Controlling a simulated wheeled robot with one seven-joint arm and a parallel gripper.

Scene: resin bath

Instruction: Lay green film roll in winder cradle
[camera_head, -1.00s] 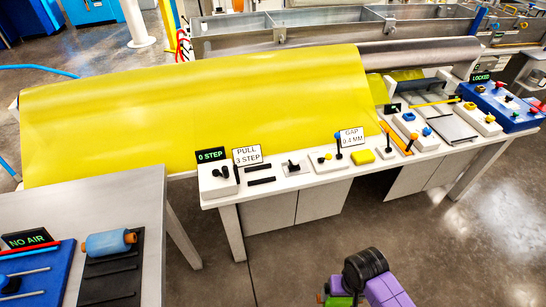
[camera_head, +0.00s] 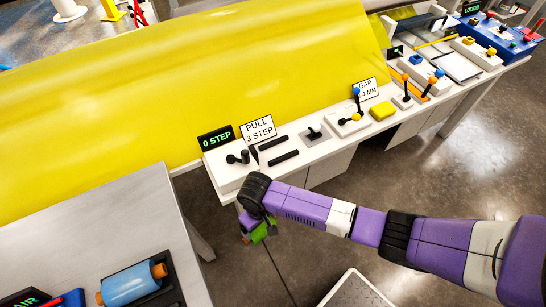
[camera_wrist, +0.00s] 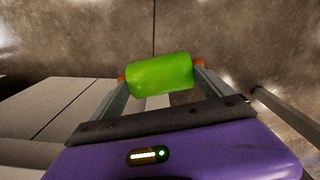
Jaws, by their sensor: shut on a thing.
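The green film roll (camera_wrist: 160,74) has orange ends and is held across between the two fingers of my gripper (camera_wrist: 160,78) in the wrist view. In the head view, the green roll (camera_head: 262,232) and my gripper (camera_head: 254,228) hang over the floor, in front of the white bench's left end. The roll is partly hidden there by the gripper. I cannot tell for sure which thing is the winder cradle. Two parallel black bars (camera_head: 278,151) lie on the white bench beside the "PULL 3 STEP" sign (camera_head: 258,131).
A blue roll (camera_head: 130,284) with orange ends lies on a black holder (camera_head: 172,291) on the grey table (camera_head: 95,225) at lower left. A "0 STEP" display (camera_head: 216,139), levers and a yellow block (camera_head: 382,111) stand on the white bench. Yellow film (camera_head: 150,90) stretches behind it.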

